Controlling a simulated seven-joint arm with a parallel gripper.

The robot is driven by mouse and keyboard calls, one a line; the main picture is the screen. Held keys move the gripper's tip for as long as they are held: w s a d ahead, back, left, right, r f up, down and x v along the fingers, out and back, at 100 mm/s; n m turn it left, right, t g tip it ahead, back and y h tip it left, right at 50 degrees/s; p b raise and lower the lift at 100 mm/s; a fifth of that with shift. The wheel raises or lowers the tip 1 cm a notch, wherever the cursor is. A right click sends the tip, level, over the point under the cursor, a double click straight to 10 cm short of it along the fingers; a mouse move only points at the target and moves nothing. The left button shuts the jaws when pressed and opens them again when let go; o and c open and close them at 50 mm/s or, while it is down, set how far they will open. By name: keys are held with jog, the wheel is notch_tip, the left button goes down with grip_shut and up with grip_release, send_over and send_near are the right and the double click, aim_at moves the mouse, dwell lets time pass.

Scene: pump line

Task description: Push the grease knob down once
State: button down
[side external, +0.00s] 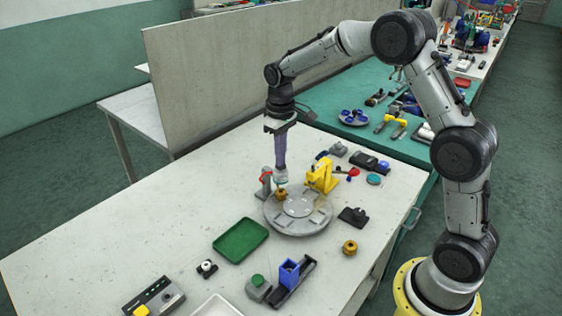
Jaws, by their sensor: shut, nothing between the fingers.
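My gripper (281,179) points straight down at the left rear part of a round grey turntable (312,225). It is shut, with nothing seen in it. A small brass-coloured piece (281,195) is just below the fingertips; I cannot tell if they touch. A grey upright post with a red part on top (265,182) stands close to the left of the fingertips. A yellow press-like fixture (322,177) stands to the right at the turntable's rear edge. No part is clearly marked as the grease knob; the fingertip area is small and partly hidden.
A green tray (241,240) lies left of the turntable. A blue holder (289,273), a green-topped button box (258,287) and a white tray (216,307) are in front. Another brass piece (350,247) and a black block (353,216) lie right.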

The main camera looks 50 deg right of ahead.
dwell(0.3)
jog(key=shift+r, duration=3.15)
jog(key=s+a+r+t, duration=0.2)
jog(key=s+r, duration=0.5)
jog(key=s+a+r+t, duration=0.2)
jog(key=s+a+r, duration=0.1)
jog(key=s+r, duration=0.4)
jog(key=s+f, duration=0.4)
jog(key=s, duration=0.3)
jog(key=s+a+f+t, duration=0.1)
jog(key=s+f, duration=0.4)
jog(key=s, duration=0.3)
jog(key=shift+s+t, duration=0.15)
jog(key=shift+t, duration=0.15)
